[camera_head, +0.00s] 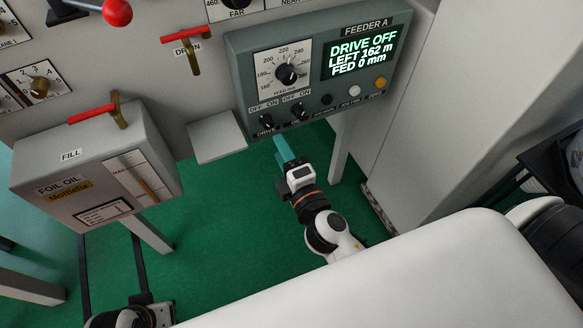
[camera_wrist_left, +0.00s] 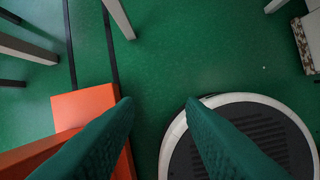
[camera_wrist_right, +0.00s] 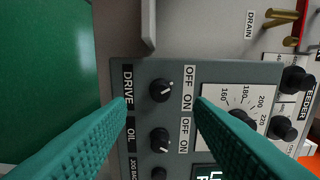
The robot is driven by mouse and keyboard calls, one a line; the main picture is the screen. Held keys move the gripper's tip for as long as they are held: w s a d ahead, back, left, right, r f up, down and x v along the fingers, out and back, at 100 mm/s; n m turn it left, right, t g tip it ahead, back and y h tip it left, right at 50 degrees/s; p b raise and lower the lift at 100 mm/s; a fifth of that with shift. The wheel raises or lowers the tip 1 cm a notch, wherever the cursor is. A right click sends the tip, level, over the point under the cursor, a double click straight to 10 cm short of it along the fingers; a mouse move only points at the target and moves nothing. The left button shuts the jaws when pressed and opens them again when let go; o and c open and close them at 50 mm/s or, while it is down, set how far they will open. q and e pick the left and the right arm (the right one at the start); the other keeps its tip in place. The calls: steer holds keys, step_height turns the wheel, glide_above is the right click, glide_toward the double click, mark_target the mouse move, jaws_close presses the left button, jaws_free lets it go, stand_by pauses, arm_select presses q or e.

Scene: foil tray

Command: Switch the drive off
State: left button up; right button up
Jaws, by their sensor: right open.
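The grey FEEDER A panel (camera_head: 309,107) has a lit display (camera_head: 362,52) reading DRIVE OFF, LEFT 162 m, FED 0 mm. The black DRIVE knob (camera_head: 266,122) sits at its lower left; in the right wrist view the knob (camera_wrist_right: 162,90) lies between my fingers in the picture, its pale mark towards OFF. My right gripper (camera_wrist_right: 162,104) is open, facing the panel, with teal fingers apart and no visible contact with the knob. In the head view my right gripper (camera_head: 282,150) is just below the panel. My left gripper (camera_wrist_left: 158,105) is open and empty over the green floor.
The OIL knob (camera_wrist_right: 160,138) is beside the DRIVE knob. A grey plate (camera_head: 217,137) juts out left of the panel. The foil oil box (camera_head: 95,165) stands further left. An orange object (camera_wrist_left: 85,108) lies below my left gripper.

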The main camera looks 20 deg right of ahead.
arm_select(q)
steer(key=shift+b+v, duration=0.65)
steer(key=shift+v, duration=0.85)
arm_select(e)
steer(key=shift+s+d, duration=0.1)
steer(key=shift+s, duration=2.5)
arm_select(q)
steer(key=shift+s, duration=0.1)
